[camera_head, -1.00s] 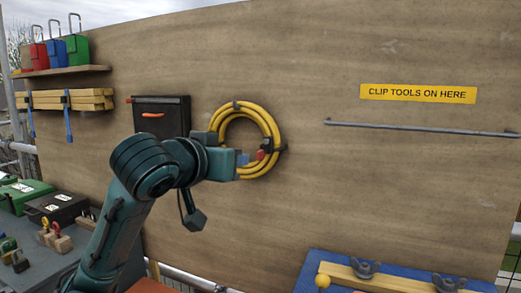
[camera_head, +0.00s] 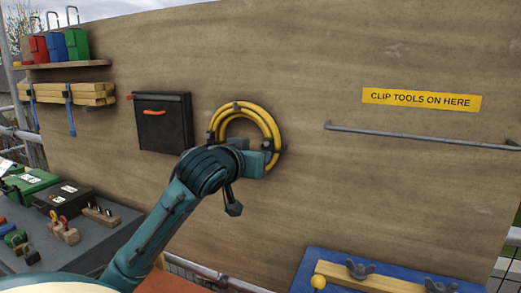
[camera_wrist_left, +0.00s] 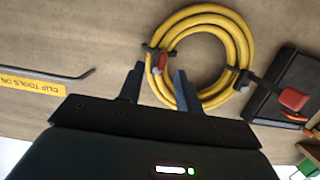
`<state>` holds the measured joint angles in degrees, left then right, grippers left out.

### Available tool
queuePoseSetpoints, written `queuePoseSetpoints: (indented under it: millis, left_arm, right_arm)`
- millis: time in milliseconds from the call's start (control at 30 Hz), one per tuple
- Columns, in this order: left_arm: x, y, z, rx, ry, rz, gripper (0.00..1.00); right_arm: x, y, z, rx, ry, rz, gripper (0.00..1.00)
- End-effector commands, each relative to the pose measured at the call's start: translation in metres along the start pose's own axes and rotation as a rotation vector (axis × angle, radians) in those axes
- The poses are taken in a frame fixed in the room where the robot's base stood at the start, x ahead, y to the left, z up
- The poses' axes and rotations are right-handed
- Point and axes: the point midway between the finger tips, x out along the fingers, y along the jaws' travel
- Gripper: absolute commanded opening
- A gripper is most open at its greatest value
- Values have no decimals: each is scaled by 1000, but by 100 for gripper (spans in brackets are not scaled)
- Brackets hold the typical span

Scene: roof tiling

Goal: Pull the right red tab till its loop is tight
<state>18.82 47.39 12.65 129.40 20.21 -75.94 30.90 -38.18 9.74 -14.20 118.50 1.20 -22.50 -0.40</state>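A yellow hose coil (camera_head: 250,112) hangs on the wooden board, and it also shows in the left wrist view (camera_wrist_left: 200,22), which is upside down. The right loop is a dark strap around the coil, at the left in the wrist view, with its red tab (camera_wrist_left: 162,62) hanging there. My left gripper (camera_wrist_left: 159,70) is open, with one finger on each side of this tab. I cannot tell whether they touch it. In the head view my left gripper (camera_head: 264,158) hides the right tab. The left loop's red tab (camera_wrist_left: 293,99) sticks out on a dark strap. My right gripper is out of view.
A black box (camera_head: 162,124) with an orange handle is on the board left of the coil. A metal rail (camera_head: 420,138) runs along the board at the right, below a yellow sign (camera_head: 421,100). The board between coil and rail is bare.

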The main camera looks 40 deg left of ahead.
Motion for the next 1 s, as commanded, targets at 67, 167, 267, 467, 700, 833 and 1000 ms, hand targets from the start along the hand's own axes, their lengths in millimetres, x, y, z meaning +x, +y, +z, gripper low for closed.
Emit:
queuePoseSetpoints:
  millis: [67,167,267,467,700,833,1000]
  left_arm:
    - [12,0,-1,1,-2,-1,35]
    - [24,0,-1,0,-1,0,35]
    - [32,0,-1,0,0,-1,35]
    - [36,0,0,1,0,0,35]
    - [36,0,0,1,0,0,28]
    - [36,0,0,1,0,0,17]
    - [36,0,0,1,0,0,3]
  right_arm:
    - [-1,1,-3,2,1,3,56]
    - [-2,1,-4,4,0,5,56]
    - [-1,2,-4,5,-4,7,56]
    - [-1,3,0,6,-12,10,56]
    - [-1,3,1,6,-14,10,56]
    - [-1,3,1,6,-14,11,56]
    - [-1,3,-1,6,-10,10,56]
